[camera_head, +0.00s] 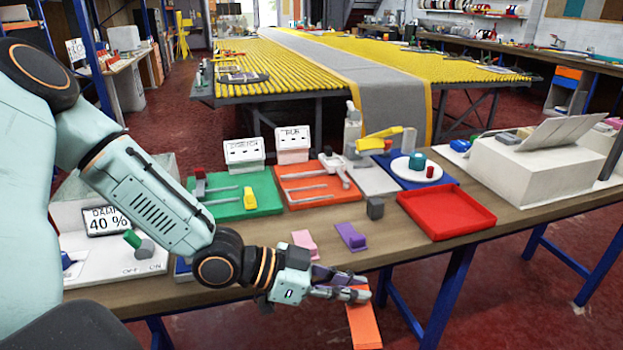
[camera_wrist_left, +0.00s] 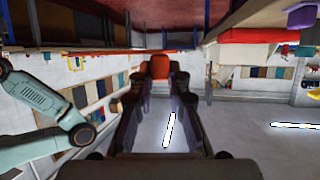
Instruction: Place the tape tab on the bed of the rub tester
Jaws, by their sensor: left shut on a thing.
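My left gripper (camera_head: 362,294) is shut on an orange strip (camera_head: 363,326), which hangs down in front of the bench's front edge. The strip's end also shows between the fingertips in the left wrist view (camera_wrist_left: 160,66). A pink tab (camera_head: 305,244) and a purple tab (camera_head: 351,237) lie on the bench behind the gripper. The orange-based device (camera_head: 308,197) with grey bars stands farther back, before a white box (camera_head: 292,143) that seems labelled RUB. My right gripper is not in view.
A green-based device (camera_head: 228,210) is left of the orange one.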

